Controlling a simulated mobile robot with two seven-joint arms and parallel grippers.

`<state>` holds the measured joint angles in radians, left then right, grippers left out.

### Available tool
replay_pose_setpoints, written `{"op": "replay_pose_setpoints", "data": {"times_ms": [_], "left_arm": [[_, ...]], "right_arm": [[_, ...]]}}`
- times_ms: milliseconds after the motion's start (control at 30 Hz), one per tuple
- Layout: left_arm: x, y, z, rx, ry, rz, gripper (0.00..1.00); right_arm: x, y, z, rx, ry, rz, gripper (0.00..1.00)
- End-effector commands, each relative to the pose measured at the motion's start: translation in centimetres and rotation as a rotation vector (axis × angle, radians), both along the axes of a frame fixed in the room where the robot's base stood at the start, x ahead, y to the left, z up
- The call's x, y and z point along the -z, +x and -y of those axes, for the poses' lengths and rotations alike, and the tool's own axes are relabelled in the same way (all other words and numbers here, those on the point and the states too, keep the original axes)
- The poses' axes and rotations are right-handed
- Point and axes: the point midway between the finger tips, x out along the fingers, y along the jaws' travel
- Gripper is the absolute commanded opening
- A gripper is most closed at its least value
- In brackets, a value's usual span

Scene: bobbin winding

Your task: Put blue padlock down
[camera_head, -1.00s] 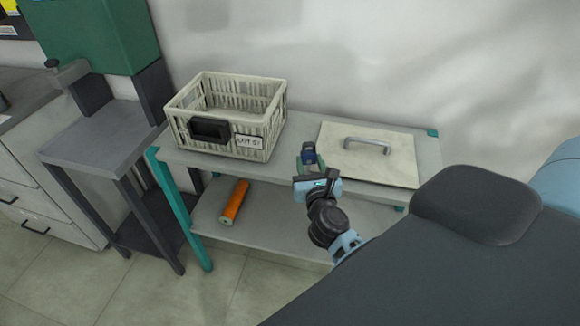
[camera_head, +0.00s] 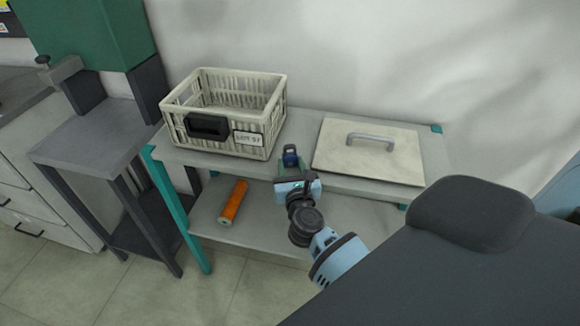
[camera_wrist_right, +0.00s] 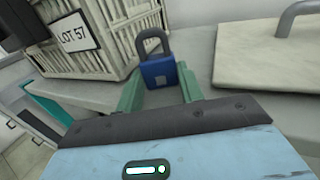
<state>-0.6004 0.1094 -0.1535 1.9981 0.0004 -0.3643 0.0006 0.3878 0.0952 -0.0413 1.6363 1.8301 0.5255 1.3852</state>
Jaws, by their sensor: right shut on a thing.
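The blue padlock (camera_head: 290,159) has a dark shackle pointing up. It is at the top shelf of the grey table (camera_head: 300,127), between the crate and the flat lid. The right wrist view shows the padlock (camera_wrist_right: 158,73) upright between the green fingers of my right gripper (camera_wrist_right: 160,83), which is shut on it. In the head view my right gripper (camera_head: 290,165) reaches in from the front. I cannot tell whether the padlock's base touches the shelf. My left gripper is not in view.
A cream slatted crate (camera_head: 265,137) with a lot label stands left of the padlock. A pale lid (camera_head: 350,160) with a grey handle lies to the right. An orange roll (camera_head: 233,202) lies on the lower shelf. A narrow strip of top shelf is bare between crate and lid.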

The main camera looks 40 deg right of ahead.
Motion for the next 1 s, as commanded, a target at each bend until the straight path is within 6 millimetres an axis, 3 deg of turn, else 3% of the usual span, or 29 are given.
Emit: {"op": "replay_pose_setpoints", "data": {"times_ms": [267,300,467,833,1000], "left_arm": [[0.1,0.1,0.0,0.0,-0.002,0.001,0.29],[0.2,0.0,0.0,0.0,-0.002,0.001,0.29],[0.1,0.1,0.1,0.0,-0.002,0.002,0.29],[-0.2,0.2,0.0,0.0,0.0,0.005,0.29],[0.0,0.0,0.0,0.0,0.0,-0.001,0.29]], "right_arm": [[0.2,0.0,0.0,0.0,0.0,0.001,0.1],[0.3,0.0,0.0,0.001,0.0,0.0,0.39],[0.2,0.0,0.0,0.0,0.0,0.002,0.59],[-0.4,0.1,0.0,0.0,-0.001,0.004,0.59],[0.0,-2.1,-1.1,-0.001,0.002,0.0,0.59]]}}
